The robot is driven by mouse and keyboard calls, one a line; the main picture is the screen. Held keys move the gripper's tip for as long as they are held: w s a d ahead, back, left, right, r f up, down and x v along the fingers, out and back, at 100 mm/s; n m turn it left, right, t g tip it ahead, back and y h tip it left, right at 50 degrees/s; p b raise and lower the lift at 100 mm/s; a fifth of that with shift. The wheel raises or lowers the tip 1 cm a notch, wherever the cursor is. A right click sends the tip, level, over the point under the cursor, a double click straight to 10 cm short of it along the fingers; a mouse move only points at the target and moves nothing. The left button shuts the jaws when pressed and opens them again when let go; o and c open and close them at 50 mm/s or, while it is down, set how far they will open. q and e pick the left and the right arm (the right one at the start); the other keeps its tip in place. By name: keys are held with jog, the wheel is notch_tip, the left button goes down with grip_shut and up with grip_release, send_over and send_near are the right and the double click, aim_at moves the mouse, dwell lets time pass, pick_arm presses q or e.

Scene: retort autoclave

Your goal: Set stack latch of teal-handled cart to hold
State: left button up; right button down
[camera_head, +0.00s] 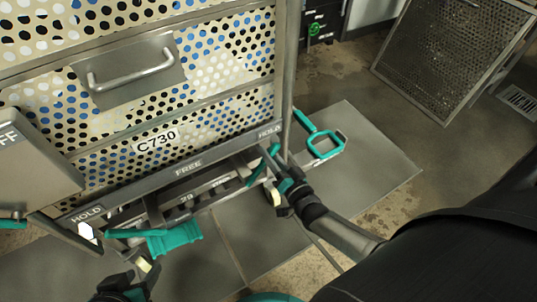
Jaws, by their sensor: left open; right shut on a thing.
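The perforated stack labelled C730 (157,139) stands on the cart at left. Along its lower rail (188,167) is FREE in the middle and HOLD at both ends. A teal lever (262,164) is near the right HOLD mark. My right gripper (276,182) is shut at this lever; its fingers partly hide the contact. A second teal lever (133,233) and a wide teal pedal-like piece (176,239) are at the lower left, near the left HOLD mark. My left gripper (137,271) is open and empty below them, partly cut off by the picture's bottom edge.
A teal loop handle (325,146) sticks out at the cart's right. A grey panel (35,160) juts in at left. A perforated tray (450,60) leans at the back right. Grey floor plates (365,165) lie clear right of the cart.

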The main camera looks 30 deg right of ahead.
pick_arm(q)
jog(key=shift+w+d+t, duration=0.35)
jog(key=shift+d+t, duration=0.05)
jog(key=shift+d, duration=0.25)
pick_arm(e)
jog(key=shift+d+f+m, duration=0.25)
jog(key=shift+m, duration=0.05)
jog(key=c, duration=0.6)
grip_release()
jog(key=shift+c, duration=0.2)
jog(key=shift+s, duration=0.1)
